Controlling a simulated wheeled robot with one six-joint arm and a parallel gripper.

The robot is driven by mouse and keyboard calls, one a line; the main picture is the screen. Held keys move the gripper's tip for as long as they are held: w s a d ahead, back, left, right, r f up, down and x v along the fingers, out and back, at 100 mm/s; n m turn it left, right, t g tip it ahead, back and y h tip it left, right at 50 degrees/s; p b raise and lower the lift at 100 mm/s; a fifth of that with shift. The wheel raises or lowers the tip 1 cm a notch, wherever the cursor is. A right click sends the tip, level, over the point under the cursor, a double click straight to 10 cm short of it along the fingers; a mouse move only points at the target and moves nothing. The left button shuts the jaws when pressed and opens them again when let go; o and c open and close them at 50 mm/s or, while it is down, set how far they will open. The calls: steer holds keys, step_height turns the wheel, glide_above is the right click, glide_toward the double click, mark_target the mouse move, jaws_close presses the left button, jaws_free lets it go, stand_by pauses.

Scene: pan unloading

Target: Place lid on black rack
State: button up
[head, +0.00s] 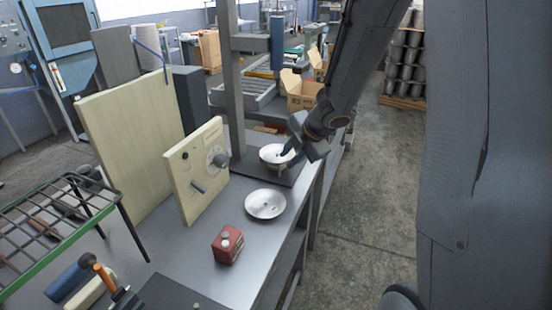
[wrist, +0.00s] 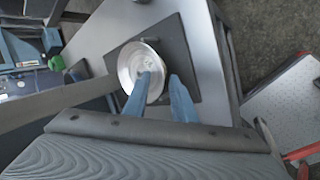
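A round, shallow silver pan or lid (head: 274,152) lies on a dark square plate (head: 248,173) beside a grey column; which it is, I cannot tell. A second, similar round silver piece (head: 265,205) with a small dark spot at its middle lies nearer on the bench. A dark wire rack (head: 92,206) with a green edge stands at the left. My gripper (head: 286,160) is at the farther round piece. In the wrist view, the blue fingers of my gripper (wrist: 159,76) are apart, one over the round piece (wrist: 126,62), the other beyond its rim. Contact is unclear.
A red container (head: 228,245) stands near the bench's front. A cream panel with knobs (head: 198,172) stands upright between rack and round pieces. Handled tools (head: 70,279) lie under the rack. The grey column (head: 233,80) rises beside the dark plate. Open floor (head: 370,200) lies right.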

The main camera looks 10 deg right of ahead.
steer(key=shift+c, duration=0.4)
jaws_close()
steer(key=shift+r, duration=0.1)
